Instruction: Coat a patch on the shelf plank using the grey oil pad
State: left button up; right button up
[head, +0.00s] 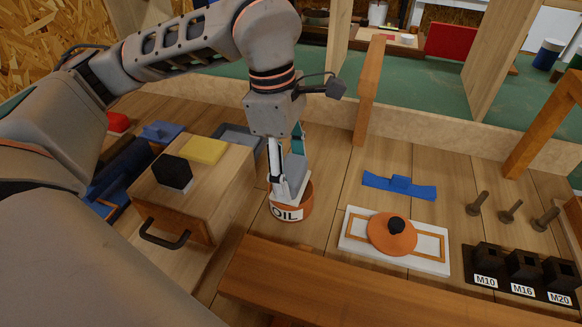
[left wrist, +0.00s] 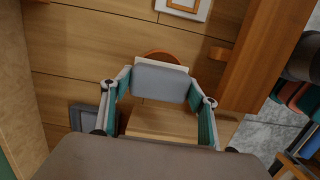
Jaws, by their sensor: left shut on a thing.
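My left gripper (head: 288,178) points down and is shut on the grey pad (head: 298,172), which has a pale lower face. It holds the pad at the mouth of the orange pot (head: 291,212) labelled OIL. Whether the pad touches the oil inside cannot be seen. In the left wrist view the grey pad (left wrist: 160,82) sits between the two fingers, with the pot's orange rim (left wrist: 163,54) just beyond. A long brown plank (head: 385,295) runs along the front; I cannot tell if it is the shelf plank. My right gripper is not in view.
A wooden box (head: 190,205) with a dark handle stands left of the pot, carrying a black block and yellow pad. Right are a blue piece (head: 400,186), a white board (head: 435,262) with an orange disc, several bolts and labelled black sockets (head: 522,268). Wooden posts (head: 369,90) rise behind.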

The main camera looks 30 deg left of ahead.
aim_at(295, 169)
pick_arm(q)
jog(key=shift+f, duration=0.45)
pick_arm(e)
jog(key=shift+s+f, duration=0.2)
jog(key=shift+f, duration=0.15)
pick_arm(q)
jog(key=shift+f, duration=0.1)
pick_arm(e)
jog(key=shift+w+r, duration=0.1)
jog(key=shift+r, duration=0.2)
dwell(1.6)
pick_arm(q)
jog(key=shift+r+p, duration=1.1)
jog(key=shift+r, duration=0.75)
jog(key=shift+r+p, duration=1.3)
jog(key=shift+r, duration=0.5)
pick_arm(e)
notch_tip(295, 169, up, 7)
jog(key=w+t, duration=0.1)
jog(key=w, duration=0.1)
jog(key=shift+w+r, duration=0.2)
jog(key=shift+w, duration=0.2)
pick_arm(q)
jog(key=shift+f, duration=0.1)
